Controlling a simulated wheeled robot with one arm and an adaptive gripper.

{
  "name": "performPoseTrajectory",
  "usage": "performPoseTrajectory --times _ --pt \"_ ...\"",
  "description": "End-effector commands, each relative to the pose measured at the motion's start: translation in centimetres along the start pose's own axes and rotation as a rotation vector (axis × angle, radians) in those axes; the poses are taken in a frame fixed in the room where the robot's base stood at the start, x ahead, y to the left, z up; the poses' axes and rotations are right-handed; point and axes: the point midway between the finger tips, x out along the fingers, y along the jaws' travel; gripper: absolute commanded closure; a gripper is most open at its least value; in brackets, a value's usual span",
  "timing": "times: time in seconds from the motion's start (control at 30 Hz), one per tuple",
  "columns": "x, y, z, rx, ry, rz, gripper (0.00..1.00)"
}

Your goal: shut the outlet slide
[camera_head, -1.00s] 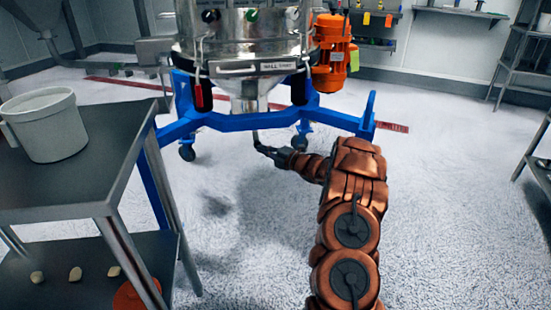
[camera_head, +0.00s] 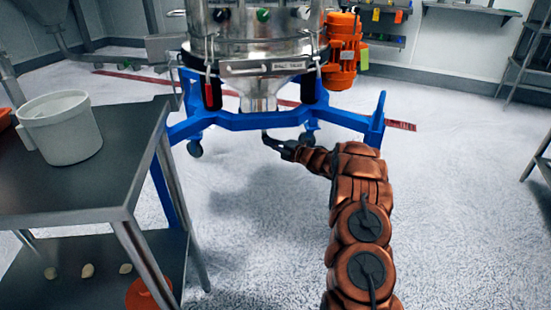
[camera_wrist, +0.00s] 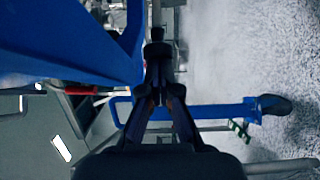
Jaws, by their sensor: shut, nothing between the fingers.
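The steel powder sifter (camera_head: 255,35) stands on a blue wheeled frame (camera_head: 240,122). Its conical outlet (camera_head: 258,95) points down at the middle of the frame. I cannot make out the outlet slide in either view. My gripper (camera_head: 266,136) is just below the outlet in the head view, by the frame's front beam, small and dark. Whether it touches anything there I cannot tell. In the wrist view, my gripper (camera_wrist: 156,45) has its dark fingers together with nothing seen between them. The blue frame (camera_wrist: 60,40) fills the upper left there.
A steel table (camera_head: 110,150) with a white bucket (camera_head: 62,128) stands at the left. An orange motor (camera_head: 342,50) hangs at the sifter's right side. A castor (camera_head: 195,148) sits under the frame. The floor (camera_head: 450,210) to the right is open.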

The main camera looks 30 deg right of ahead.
Motion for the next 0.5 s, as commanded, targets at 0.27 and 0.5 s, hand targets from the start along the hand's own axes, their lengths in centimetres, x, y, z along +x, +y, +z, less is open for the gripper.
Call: performPoseTrajectory --times 0.27,0.5 --pt "-0.6 0.5 -1.1 -0.005 -0.003 0.007 1.00" --pt "-3.4 0.6 -2.2 0.000 -0.004 0.002 1.00"
